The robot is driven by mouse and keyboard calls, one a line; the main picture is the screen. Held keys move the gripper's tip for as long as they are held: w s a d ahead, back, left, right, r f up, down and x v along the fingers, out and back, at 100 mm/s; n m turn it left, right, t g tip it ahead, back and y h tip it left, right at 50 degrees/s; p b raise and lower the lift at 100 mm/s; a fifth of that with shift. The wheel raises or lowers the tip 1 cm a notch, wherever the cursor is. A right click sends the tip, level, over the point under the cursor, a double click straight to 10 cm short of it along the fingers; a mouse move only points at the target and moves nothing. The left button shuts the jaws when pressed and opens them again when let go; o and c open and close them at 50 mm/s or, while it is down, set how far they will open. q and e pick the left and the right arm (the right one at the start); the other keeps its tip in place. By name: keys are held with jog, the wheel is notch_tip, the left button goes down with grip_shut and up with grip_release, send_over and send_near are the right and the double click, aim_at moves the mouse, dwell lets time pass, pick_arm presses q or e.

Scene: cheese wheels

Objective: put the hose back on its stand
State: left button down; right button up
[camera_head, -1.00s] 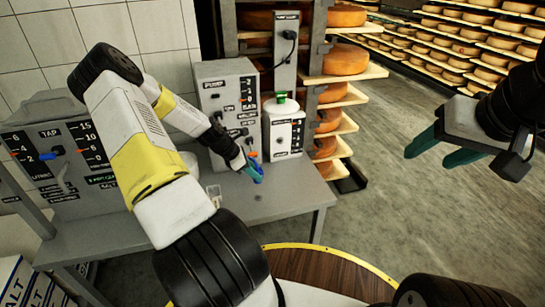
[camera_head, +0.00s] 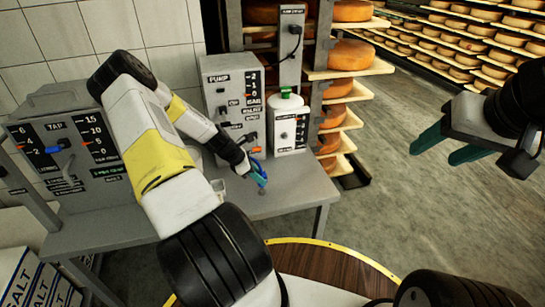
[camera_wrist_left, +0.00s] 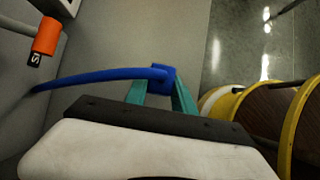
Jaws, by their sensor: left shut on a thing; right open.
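My left gripper (camera_head: 260,181) is shut on the blue hose (camera_wrist_left: 105,75), just above the grey table. In the left wrist view its teal fingers (camera_wrist_left: 161,92) close around the blue block at the hose's end, and the hose runs off to the left. A small dark fitting (camera_head: 262,191) sits on the table just below the gripper; I cannot tell if it is the stand or if the hose touches it. My right gripper (camera_head: 450,146) is open and empty, over the floor at right.
The grey table (camera_head: 300,187) carries the pump box (camera_head: 215,92), a white canister with a green cap (camera_head: 286,120), a small clear cup (camera_head: 218,186) and the tap box (camera_head: 95,150). An orange handle (camera_wrist_left: 46,37) is near the hose. Cheese racks (camera_head: 349,56) stand behind.

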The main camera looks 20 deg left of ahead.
pick_arm(q)
jog(key=shift+f, duration=0.55)
jog(key=shift+f, duration=1.55)
dwell(1.2)
jog(key=c, duration=1)
grip_release()
jog(key=shift+o, duration=0.2)
jog(key=shift+r, duration=0.1)
jog(key=v, duration=0.7)
jog(key=shift+s+a+r, duration=0.15)
jog(key=shift+a+r, duration=0.05)
jog(key=shift+r, duration=0.05)
